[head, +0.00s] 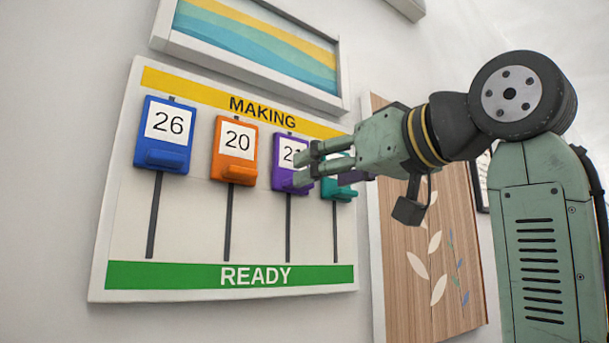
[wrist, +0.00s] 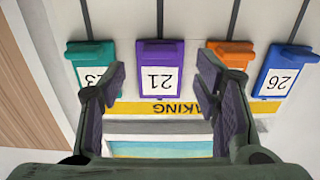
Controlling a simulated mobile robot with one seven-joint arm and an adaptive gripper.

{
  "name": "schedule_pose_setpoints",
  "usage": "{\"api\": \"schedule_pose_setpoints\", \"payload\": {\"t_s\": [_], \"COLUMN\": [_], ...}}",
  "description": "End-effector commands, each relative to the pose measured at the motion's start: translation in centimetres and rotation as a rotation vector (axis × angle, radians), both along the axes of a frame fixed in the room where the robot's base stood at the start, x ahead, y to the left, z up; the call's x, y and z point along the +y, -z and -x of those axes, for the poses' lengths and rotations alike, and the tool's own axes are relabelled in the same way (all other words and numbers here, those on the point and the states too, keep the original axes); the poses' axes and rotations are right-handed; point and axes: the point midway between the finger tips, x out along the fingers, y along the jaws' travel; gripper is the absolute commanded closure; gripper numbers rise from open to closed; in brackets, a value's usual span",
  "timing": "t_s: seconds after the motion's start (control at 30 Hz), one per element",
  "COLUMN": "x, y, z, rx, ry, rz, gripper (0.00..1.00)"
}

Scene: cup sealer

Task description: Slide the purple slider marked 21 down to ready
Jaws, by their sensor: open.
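The purple slider marked 21 (head: 278,178) is at the top of its slot, under the yellow MAKING band (head: 242,104) of a white board. In the wrist view the purple slider (wrist: 159,85) shows upside down between my open fingers. My gripper (head: 308,167) is open in front of the purple slider and partly covers its number in the head view. Whether the fingers touch it, I cannot tell. The dark slot (head: 289,228) below it runs down to the green READY band (head: 237,275).
The blue slider 26 (head: 163,135) and orange slider 20 (head: 234,150) are up at the left. The teal slider (wrist: 92,65), marked 23, is close on the other side, partly behind my gripper. A striped picture (head: 255,45) hangs above, and a wooden panel (head: 425,260) stands right.

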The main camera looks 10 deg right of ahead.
Motion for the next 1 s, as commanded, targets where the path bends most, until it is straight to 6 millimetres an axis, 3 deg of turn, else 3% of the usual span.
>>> {"api": "schedule_pose_setpoints", "payload": {"t_s": [0.2,0.37,0.7,1.0], "x": [1.4,2.0,2.1,2.1], "y": [-0.2,-0.1,0.0,0.0], "z": [-3.5,-4.8,-5.2,-5.1], "rx": [0.001,0.000,-0.001,-0.001], "ry": [-0.001,0.000,0.000,0.000], "rz": [-0.001,0.000,0.000,0.000], "gripper": [0.43,0.43,0.43,0.63]}}
